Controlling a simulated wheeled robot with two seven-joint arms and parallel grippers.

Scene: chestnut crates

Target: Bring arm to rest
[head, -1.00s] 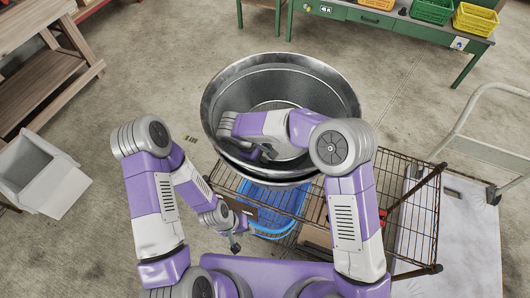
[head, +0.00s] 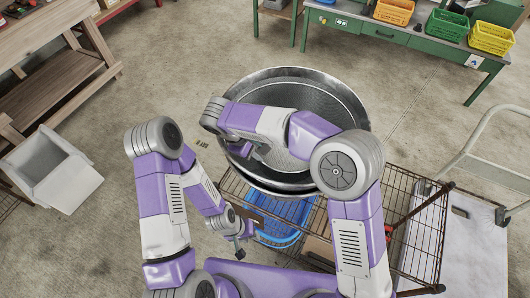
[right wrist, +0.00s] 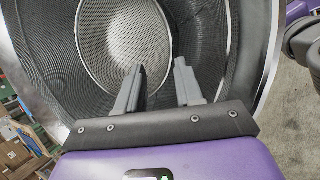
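My right arm reaches over a large round metal pan with a mesh-like inside (head: 345,100). Its forearm lies across the pan in the head view and hides part of it. In the right wrist view my right gripper (right wrist: 158,66) has its two grey fingers well apart with nothing between them, above the inside of the pan. My left arm hangs bent at the left. Its gripper (head: 238,246) points down beside the wire cart, left of a blue basket, and appears to hold nothing. Its fingers are too small to judge.
The pan sits over a brown wire cart (head: 413,238) with a blue basket (head: 283,222) inside. A white flatbed trolley (head: 460,250) stands at right. A green bench (head: 385,28) with crates is at the back. A grey bin (head: 65,175) and wooden shelving (head: 75,85) are left.

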